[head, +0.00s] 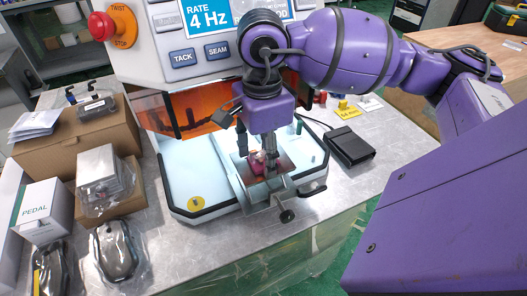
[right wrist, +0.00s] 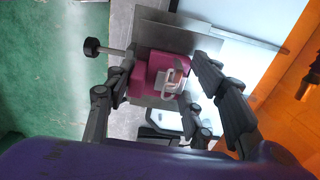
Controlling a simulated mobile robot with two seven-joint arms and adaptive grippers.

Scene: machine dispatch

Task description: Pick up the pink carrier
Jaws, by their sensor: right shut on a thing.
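The pink carrier (head: 258,169) sits low in a metal fixture (head: 243,186) at the front of the welding machine. In the right wrist view the pink carrier (right wrist: 146,80) is a block with a pale, shiny wire-like piece on it. My right gripper (head: 257,150) reaches down from above and is shut on the carrier. In the right wrist view its fingers (right wrist: 163,75) stand on either side of the carrier. The fingers hide part of the carrier in the head view. Whether it is clear of the fixture cannot be told. My left gripper is not in view.
The machine's orange window (head: 187,112) and control panel (head: 180,40) stand behind. A black pedal (head: 348,146) lies right of the fixture. Cardboard boxes (head: 75,135) and bagged items (head: 117,250) crowd the left. The fixture's knob (head: 287,215) juts out in front.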

